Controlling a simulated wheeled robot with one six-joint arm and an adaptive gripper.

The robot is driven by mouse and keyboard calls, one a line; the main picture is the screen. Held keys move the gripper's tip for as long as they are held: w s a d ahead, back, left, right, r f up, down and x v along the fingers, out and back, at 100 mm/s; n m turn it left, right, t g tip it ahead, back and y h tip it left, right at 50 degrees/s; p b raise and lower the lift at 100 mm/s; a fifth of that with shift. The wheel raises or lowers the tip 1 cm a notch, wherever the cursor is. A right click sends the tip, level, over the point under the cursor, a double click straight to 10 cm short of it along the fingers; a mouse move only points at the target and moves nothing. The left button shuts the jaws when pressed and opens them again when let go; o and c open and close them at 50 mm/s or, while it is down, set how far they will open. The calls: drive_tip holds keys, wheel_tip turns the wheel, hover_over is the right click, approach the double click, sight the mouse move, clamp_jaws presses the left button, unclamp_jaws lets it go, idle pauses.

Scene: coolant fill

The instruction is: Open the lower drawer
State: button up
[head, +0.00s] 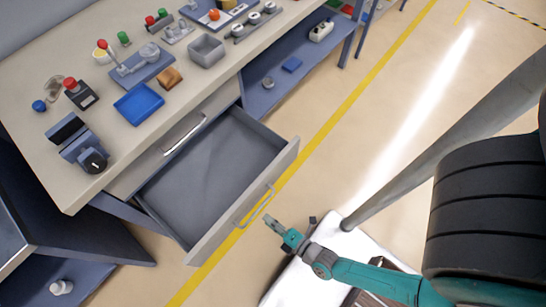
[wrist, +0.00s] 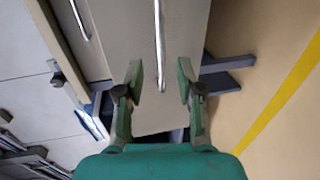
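The lower drawer (head: 215,165) is pulled well out from under the bench, and its grey inside is empty. Its front carries a bar handle (head: 255,207), which also shows in the wrist view (wrist: 158,40). My gripper (head: 269,221) is just outside the drawer front, close to the handle and seemingly a little apart from it. In the wrist view my gripper (wrist: 159,76) is open, its fingers on either side of the handle's line. No contact shows. The upper drawer (head: 215,105) above is shut, with its own handle (head: 184,134).
The bench top (head: 125,150) holds a blue tray (head: 139,104), a grey bin (head: 207,50) and several small parts. A blue lower shelf (head: 285,75) is right of the drawers. Open floor with a yellow line (head: 350,100) lies to the right.

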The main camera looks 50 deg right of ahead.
drive_tip(key=shift+s, duration=0.4)
drive_tip(key=shift+d, duration=0.1)
idle(0.4)
